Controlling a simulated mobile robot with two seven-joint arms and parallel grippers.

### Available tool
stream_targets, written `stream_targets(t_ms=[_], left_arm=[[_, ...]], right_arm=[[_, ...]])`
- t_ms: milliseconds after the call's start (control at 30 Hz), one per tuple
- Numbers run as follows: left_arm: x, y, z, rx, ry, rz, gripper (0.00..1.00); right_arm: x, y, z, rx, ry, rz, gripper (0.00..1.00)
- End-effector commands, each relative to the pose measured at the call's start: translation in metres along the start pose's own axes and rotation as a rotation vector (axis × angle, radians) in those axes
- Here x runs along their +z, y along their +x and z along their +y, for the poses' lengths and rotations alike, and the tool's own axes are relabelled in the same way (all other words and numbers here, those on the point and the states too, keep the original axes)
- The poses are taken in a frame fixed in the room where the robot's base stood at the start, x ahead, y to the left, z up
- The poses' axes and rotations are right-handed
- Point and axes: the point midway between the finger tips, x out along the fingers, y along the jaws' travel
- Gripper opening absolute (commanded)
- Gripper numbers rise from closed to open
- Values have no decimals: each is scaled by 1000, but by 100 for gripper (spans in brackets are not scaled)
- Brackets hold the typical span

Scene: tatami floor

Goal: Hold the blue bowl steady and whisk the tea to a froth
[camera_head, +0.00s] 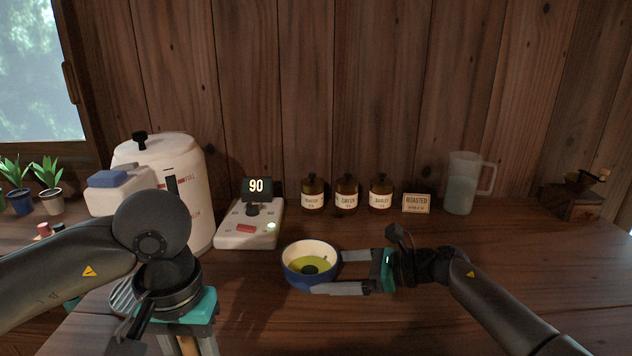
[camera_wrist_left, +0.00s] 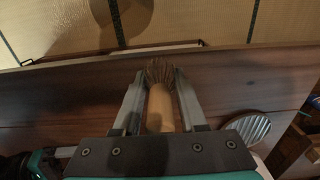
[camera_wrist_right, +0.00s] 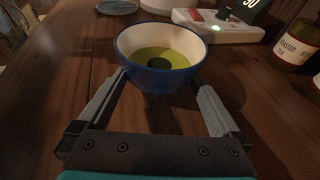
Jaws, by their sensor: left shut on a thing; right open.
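The blue bowl (camera_head: 290,278) stands upright on the wooden table, with green tea (camera_head: 322,263) and a dark round patch inside. My right gripper (camera_head: 338,272) is open, with its fingers reaching toward the bowl's right side. In the right wrist view the bowl (camera_wrist_right: 152,78) sits at and just beyond the two fingertips (camera_wrist_right: 160,92); I cannot tell whether they touch it. My left gripper (camera_wrist_left: 155,82) is shut on the whisk (camera_wrist_left: 160,108), holding its pale handle between the fingers. In the head view the left arm largely hides the whisk; only part of its handle shows.
A scale-like device (camera_head: 247,237) with a display reading 90 stands behind the bowl. A white water dispenser (camera_head: 190,165) is at left. Several brown jars (camera_head: 346,190), a sign (camera_head: 416,203) and a clear jug (camera_head: 462,185) line the back. The right front table is clear.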

Motion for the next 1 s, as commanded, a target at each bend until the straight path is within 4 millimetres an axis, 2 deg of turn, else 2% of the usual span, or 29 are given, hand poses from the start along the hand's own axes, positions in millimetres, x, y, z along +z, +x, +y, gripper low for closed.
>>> stream_targets(t_ms=[33, 200, 600, 1000], left_arm=[[0, 8, 0, 0, 0, 0, 0], [0, 16, 0, 0, 0, 0, 0], [0, 17, 0, 0, 0, 0, 0], [0, 17, 0, 0, 0, 0, 0]], right_arm=[[-4, 8, 1, 2, 0, 0, 100], [-3, 20, 0, 1, 1, 0, 100], [-1, 23, 0, 1, 2, 0, 99], [0, 23, 0, 0, 2, -1, 54]])
